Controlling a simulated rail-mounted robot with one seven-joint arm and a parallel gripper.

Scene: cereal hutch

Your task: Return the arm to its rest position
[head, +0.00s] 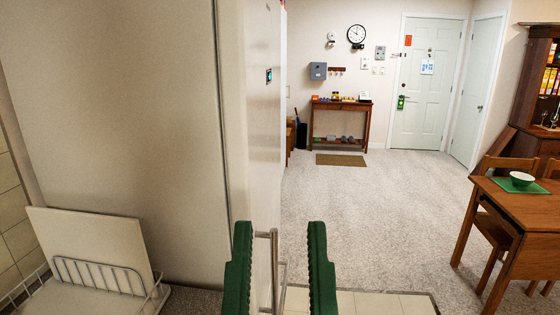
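My gripper (280,228) reaches up from the bottom centre of the head view. Its two green ridged fingers stand well apart, and nothing is held between them. A vertical metal handle (273,262) on the tall pale cabinet or fridge (130,120) shows in the gap between the fingers. Clear space shows on both sides of the handle, and I cannot tell how far behind the fingers it is. The rest of my arm is out of view.
The tall pale unit fills the left side. A white wire rack (95,275) holds a pale board (95,245) at lower left. A wooden table (520,205) with a white bowl (521,179) on a green mat and a hutch (535,100) stand right. Open carpet (385,210) lies between.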

